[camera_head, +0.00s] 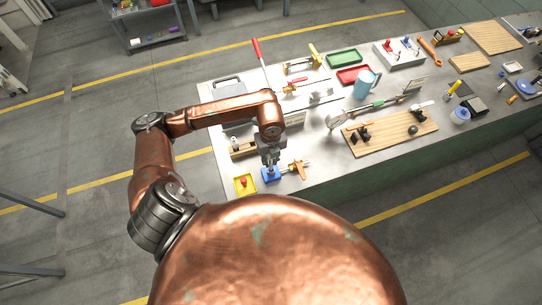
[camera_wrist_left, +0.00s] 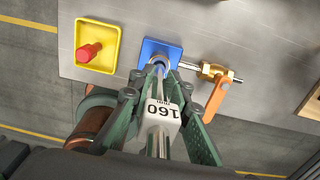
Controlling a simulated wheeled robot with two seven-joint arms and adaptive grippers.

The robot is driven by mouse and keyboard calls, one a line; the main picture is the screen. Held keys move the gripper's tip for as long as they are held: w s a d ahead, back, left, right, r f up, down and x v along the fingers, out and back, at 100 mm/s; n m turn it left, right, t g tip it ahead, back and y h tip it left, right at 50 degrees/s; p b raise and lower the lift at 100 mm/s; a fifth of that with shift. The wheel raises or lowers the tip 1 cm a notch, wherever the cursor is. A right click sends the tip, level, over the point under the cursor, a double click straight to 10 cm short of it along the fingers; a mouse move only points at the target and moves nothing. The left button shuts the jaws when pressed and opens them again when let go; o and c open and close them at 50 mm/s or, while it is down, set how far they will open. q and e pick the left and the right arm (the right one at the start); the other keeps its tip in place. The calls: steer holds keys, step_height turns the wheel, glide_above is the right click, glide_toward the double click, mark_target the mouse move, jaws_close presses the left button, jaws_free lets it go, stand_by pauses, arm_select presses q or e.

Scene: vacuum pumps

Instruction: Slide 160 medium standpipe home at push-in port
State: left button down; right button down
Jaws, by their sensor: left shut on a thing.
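My left gripper (camera_head: 270,158) is shut on the 160 mm standpipe, whose white label (camera_wrist_left: 161,113) reads 160 upside down in the left wrist view. The metal pipe (camera_wrist_left: 158,72) runs from between the green fingers (camera_wrist_left: 160,105) to the port in the blue block (camera_wrist_left: 149,48). The pipe's far end is at the round port opening; how deep it sits cannot be told. The blue block also shows below the gripper in the head view (camera_head: 271,174). A brass valve with an orange handle (camera_wrist_left: 218,90) joins the block's right side. My right gripper is not in view.
A yellow tray with a red button (camera_wrist_left: 97,44) lies left of the block. A wooden holder (camera_head: 243,149) stands behind it. A wooden board (camera_head: 392,137), light blue jug (camera_head: 364,86) and red tray (camera_head: 353,74) stand farther right on the grey table. The table's front edge is close.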

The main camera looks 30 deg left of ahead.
arm_select(q)
steer(key=shift+f, duration=0.15)
stand_by(0.4)
steer(key=shift+f+b, duration=1.45)
steer(key=shift+f, duration=0.2)
steer(key=shift+f+b, duration=0.2)
steer(key=shift+b, duration=0.1)
steer(key=c, duration=1.7)
jaws_free()
steer(key=shift+c, duration=0.2)
step_height(320, 180, up, 12)
